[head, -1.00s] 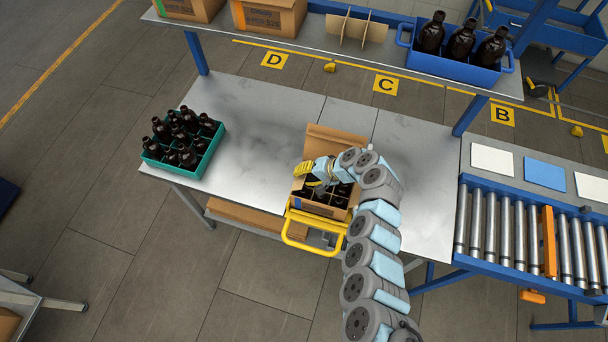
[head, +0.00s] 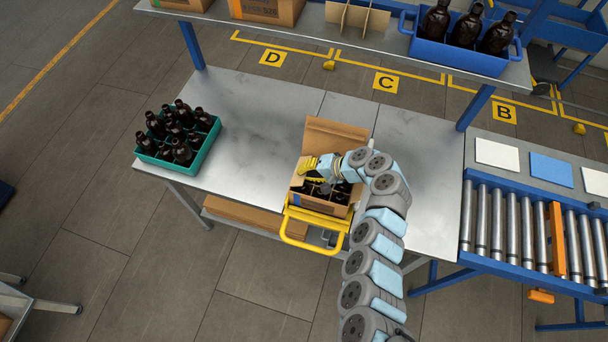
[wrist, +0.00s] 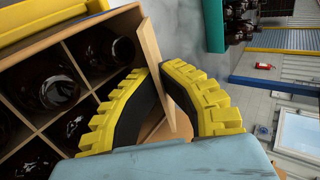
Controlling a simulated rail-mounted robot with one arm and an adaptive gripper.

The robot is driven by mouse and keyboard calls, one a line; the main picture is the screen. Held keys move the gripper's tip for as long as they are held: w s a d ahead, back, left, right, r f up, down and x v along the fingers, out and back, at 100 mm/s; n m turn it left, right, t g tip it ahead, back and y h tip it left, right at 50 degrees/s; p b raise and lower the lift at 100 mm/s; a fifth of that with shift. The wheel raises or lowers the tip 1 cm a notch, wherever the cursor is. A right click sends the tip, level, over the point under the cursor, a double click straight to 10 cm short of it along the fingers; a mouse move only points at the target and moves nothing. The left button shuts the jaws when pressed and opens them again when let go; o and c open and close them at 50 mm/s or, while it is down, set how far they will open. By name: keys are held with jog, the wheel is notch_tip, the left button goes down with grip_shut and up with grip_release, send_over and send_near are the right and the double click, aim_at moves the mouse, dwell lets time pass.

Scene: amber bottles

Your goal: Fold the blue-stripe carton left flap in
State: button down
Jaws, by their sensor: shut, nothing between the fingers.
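The blue-stripe carton (head: 320,207) stands open on the table, near its front edge. Dark bottles show in its divided cells, also in the wrist view (wrist: 52,85). Its far flap (head: 335,134) stands up and open. The left flap (wrist: 152,45) stands raised from the carton's edge in the wrist view, right by my yellow fingers; its lower part is partly hidden. My gripper (head: 312,166) is at the carton's left side, shut and empty. Its fingers (wrist: 160,88) also show in the wrist view, very close to the flap; contact is unclear.
A green crate of bottles (head: 196,158) stands at the table's left. A yellow-handled frame (head: 297,236) sits at the carton's front. A shelf (head: 350,42) with a blue bottle crate (head: 462,62) runs above the back. The table between crate and carton is clear.

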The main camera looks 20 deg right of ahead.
jog(key=f+b, duration=0.1)
jog(key=b, duration=0.1)
jog(key=shift+s+t+y+b, duration=0.1)
jog(key=shift+t+y+b, duration=0.2)
jog(key=shift+y, duration=0.1)
jog(key=shift+r+b, duration=0.3)
jog(key=shift+b, duration=0.1)
jog(key=c, duration=1.3)
grip_release()
jog(key=shift+o, duration=0.2)
jog(key=shift+d, duration=0.1)
jog(key=v, duration=1.2)
jog(key=shift+f, duration=0.15)
